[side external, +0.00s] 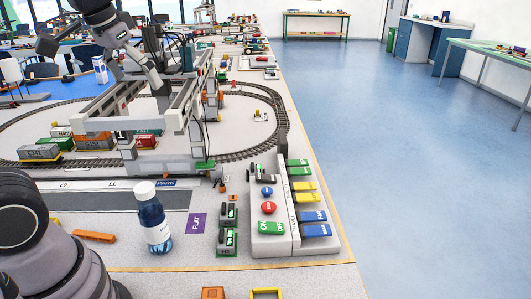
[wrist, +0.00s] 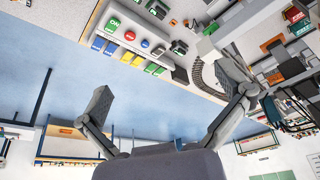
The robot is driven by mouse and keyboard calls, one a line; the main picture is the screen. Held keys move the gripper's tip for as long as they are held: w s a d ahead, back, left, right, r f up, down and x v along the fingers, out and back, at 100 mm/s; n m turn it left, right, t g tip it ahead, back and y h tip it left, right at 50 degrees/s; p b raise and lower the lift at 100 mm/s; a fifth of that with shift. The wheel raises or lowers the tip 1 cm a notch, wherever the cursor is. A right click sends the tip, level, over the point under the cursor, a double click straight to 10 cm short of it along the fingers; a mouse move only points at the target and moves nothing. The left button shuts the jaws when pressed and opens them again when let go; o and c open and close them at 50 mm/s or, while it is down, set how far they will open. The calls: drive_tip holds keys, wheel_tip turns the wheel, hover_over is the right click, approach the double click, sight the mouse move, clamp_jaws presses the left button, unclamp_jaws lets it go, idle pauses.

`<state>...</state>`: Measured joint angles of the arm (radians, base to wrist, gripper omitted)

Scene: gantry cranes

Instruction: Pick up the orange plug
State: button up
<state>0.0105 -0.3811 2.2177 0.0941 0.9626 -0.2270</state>
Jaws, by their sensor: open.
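A small orange piece, likely the orange plug (side external: 222,187), lies on the grey table just right of the crane's front foot in the side external view. It is too small to make out its shape, and a dark cable hangs close by. A tiny orange spot near the green-and-black blocks in the wrist view (wrist: 173,22) may be the same piece.
A grey gantry crane (side external: 176,115) straddles the looped rail track, with containers on wagons. A blue bottle (side external: 153,218) stands in front, left of a purple FLAT card (side external: 196,223). A button console (side external: 270,222) is at right. An orange bar (side external: 94,237) lies at front left.

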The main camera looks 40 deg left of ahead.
drive_tip(key=s, duration=0.2)
drive_tip(key=s+f+m+t, duration=0.1)
drive_tip(key=s, duration=0.2)
drive_tip(key=s+d+f+m, duration=0.1)
drive_tip(key=s, duration=0.2)
drive_tip(key=shift+s+d+f+t+h, duration=0.1)
drive_tip(key=shift+s+f+t+h, duration=0.1)
drive_tip(key=shift+s+t+h, duration=0.15)
drive_tip(key=shift+c, duration=0.7)
drive_tip(key=shift+f, duration=0.1)
drive_tip(key=shift+c, duration=1)
drive_tip(key=c, duration=0.6)
